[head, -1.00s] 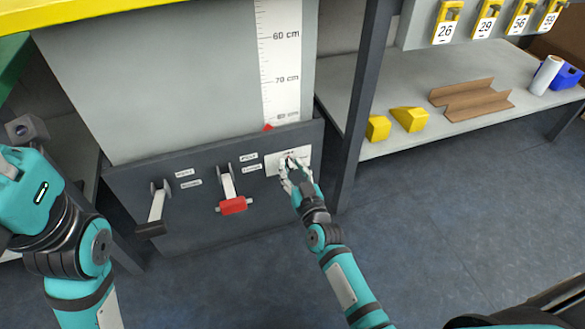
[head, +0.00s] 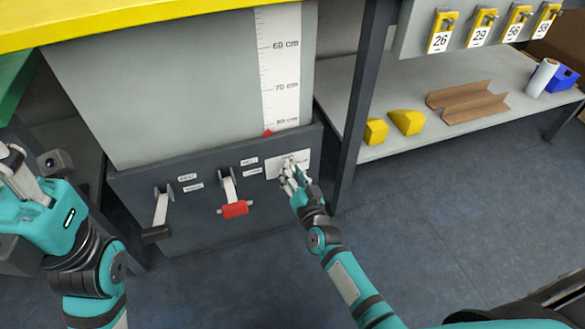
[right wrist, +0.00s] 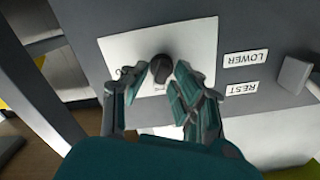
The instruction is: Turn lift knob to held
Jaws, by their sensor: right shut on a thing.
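The lift knob (right wrist: 161,68) is a small dark knob on a white plate (right wrist: 120,52), seen in the right wrist view. In the head view the plate (head: 273,167) is at the right of the dark control panel, with the knob mostly hidden by my fingers. My right gripper (head: 289,170) is at the plate, and in the right wrist view its fingers (right wrist: 157,82) are on both sides of the knob, shut on it. I cannot read which mark the knob points to. My left gripper (head: 18,170) is at the left edge, away from the panel, its jaws unclear.
Left of the plate are a lever with a red handle (head: 234,209) and a lever with a dark handle (head: 156,234). Labels LOWER (right wrist: 246,58) and REST (right wrist: 237,88) sit beside the plate. A dark post (head: 354,130) and a shelf with yellow blocks (head: 406,121) stand to the right.

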